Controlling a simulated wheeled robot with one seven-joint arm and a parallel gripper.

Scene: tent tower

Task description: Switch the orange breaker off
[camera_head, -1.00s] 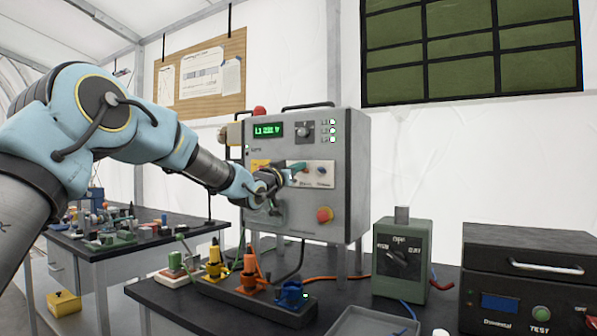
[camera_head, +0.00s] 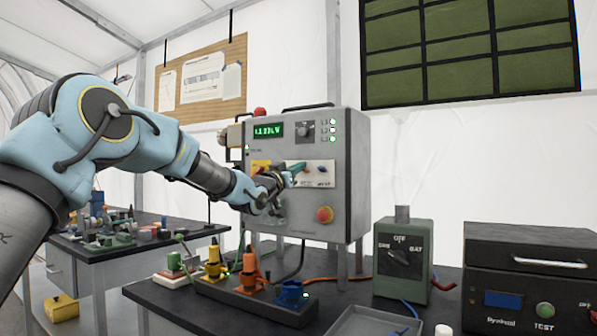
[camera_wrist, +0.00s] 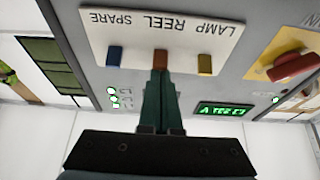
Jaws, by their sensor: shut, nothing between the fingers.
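The orange breaker (camera_wrist: 160,58) is the middle one of three small toggles on a white label plate (camera_wrist: 206,28), above the word REEL, in the upside-down wrist view. A blue toggle (camera_wrist: 114,56) and a yellow toggle (camera_wrist: 205,65) flank it. My gripper (camera_wrist: 160,73) is shut, its two green fingers together with nothing between them. Its tips are right at the orange breaker's edge; I cannot tell whether they touch. In the head view my gripper (camera_head: 298,168) reaches the front of the grey panel box (camera_head: 346,200), and the orange breaker is hard to make out.
A red rotary handle (camera_wrist: 292,67) on a yellow plate sits beside the breakers. A red knob (camera_head: 324,214) is lower on the panel. Below stand a connector strip (camera_head: 250,300) with coloured plugs, a green switch box (camera_head: 402,262) and a black tester (camera_head: 530,280).

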